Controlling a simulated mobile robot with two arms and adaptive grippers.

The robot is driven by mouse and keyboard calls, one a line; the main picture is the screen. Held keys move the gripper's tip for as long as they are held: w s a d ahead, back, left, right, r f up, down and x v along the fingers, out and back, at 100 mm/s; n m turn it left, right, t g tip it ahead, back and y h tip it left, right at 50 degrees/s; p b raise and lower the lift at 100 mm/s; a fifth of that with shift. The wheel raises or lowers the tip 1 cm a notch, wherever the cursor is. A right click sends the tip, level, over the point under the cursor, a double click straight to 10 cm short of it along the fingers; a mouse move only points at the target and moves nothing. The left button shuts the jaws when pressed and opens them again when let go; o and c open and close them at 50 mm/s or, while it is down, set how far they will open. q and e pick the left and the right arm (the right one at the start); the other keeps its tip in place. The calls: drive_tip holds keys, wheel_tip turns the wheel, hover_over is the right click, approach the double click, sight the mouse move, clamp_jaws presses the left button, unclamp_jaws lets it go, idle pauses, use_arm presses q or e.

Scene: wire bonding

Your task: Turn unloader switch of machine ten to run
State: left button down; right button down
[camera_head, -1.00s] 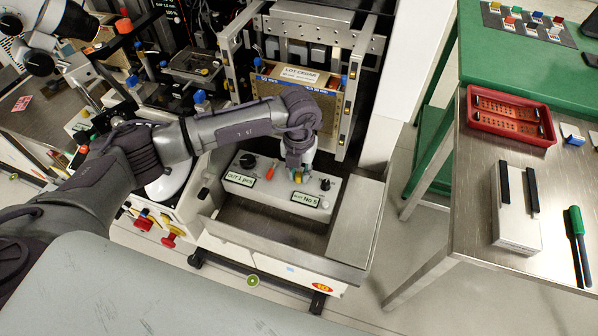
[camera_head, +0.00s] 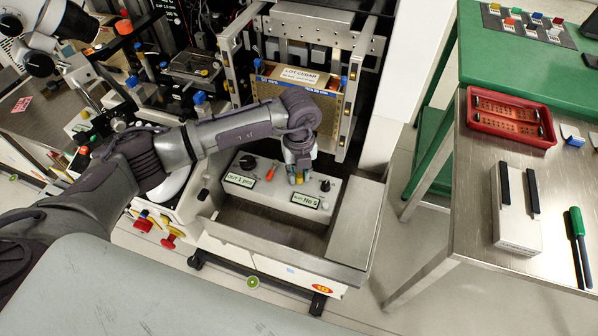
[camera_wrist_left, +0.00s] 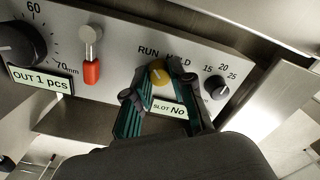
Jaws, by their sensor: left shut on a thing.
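The unloader panel (camera_head: 250,191) of the machine marked 10 (camera_head: 322,290) is a pale grey box with knobs and green displays. Its small yellow switch (camera_wrist_left: 158,72) lies between the printed RUN and HOLD labels. My left gripper (camera_head: 298,174) reaches down onto the panel from above. In the left wrist view its two fingers (camera_wrist_left: 160,92) are on either side of the yellow switch and shut on it. I cannot tell exactly which label the switch points at. My right gripper is in neither view.
A red-handled lever (camera_wrist_left: 91,68) and a large black dial (camera_wrist_left: 20,44) are left of the yellow switch. A small black knob (camera_wrist_left: 215,86) is close on its right. A steel table (camera_head: 470,220) with a red tray (camera_head: 510,143) stands at the right.

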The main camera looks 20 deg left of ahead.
sight(299, 176)
use_arm(q)
drive_tip(key=shift+w+r, duration=0.1)
drive_tip(key=c, duration=1)
unclamp_jaws()
wheel_tip(299, 176, up, 12)
